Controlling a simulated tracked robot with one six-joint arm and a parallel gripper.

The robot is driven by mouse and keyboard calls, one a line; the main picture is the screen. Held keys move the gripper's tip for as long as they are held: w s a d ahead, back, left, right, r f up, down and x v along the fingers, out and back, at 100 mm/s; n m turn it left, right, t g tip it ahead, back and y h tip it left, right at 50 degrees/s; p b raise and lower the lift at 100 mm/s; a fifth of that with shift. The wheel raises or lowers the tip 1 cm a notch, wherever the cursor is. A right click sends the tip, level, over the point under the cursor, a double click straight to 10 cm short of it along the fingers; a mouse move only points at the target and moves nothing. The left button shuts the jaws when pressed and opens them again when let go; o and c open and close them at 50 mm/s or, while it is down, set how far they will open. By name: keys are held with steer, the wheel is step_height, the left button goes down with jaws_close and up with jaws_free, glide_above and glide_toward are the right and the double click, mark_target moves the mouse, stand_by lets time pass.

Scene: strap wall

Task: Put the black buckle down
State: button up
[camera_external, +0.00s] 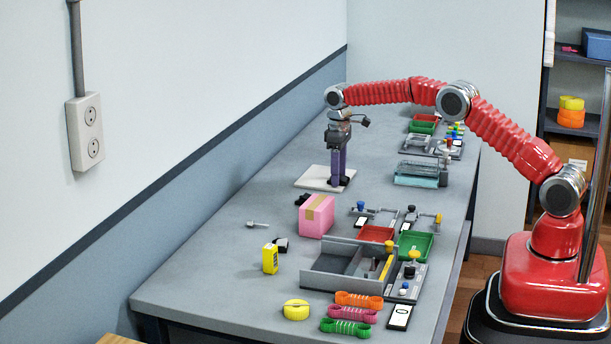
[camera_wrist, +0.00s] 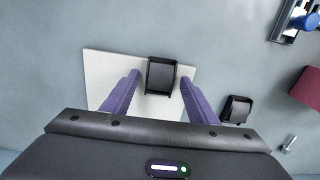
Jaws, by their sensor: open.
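A black buckle (camera_wrist: 161,74) lies between my gripper's two purple fingers in the wrist view, with a gap on each side. It is over the white plate (camera_wrist: 98,72), with its far end at or just past the plate's edge. My gripper (camera_external: 338,184) is open and points straight down at the white plate (camera_external: 311,181) in the external view. A dark part of the buckle (camera_external: 347,181) shows beside the fingers there. The exact contact between buckle and plate is hard to see. A second black buckle-like piece (camera_wrist: 236,109) lies on the grey table to the right.
A pink box (camera_external: 317,216) with a tan strip stands in front of the plate. A clear teal-based container (camera_external: 417,176) stands to the right. Table left of the plate is clear.

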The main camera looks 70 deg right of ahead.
step_height(320, 180, up, 12)
stand_by(0.6)
stand_by(0.6)
steer(key=s+a+r+t, duration=0.2)
steer(key=s+a+r, duration=0.55)
steer(key=r, duration=0.45)
steer(key=s+a+r+t, duration=0.1)
steer(key=s+a+r, duration=0.1)
steer(key=s+a, duration=0.25)
steer(key=s+a+r, duration=0.3)
steer(key=s, duration=0.3)
steer(key=s+a+f+t, duration=0.1)
steer(key=s+a+f, duration=0.1)
steer(key=s, duration=0.6)
steer(key=s+a+f, duration=0.3)
steer(key=s+f, duration=0.2)
steer(key=s, duration=0.4)
steer(key=s+a+f+t, duration=0.1)
steer(key=s+a+f, duration=0.1)
steer(key=s, duration=0.7)
steer(key=shift+a+f+t, duration=0.3)
steer(key=shift+a+f, duration=0.05)
steer(key=shift+f, duration=0.35)
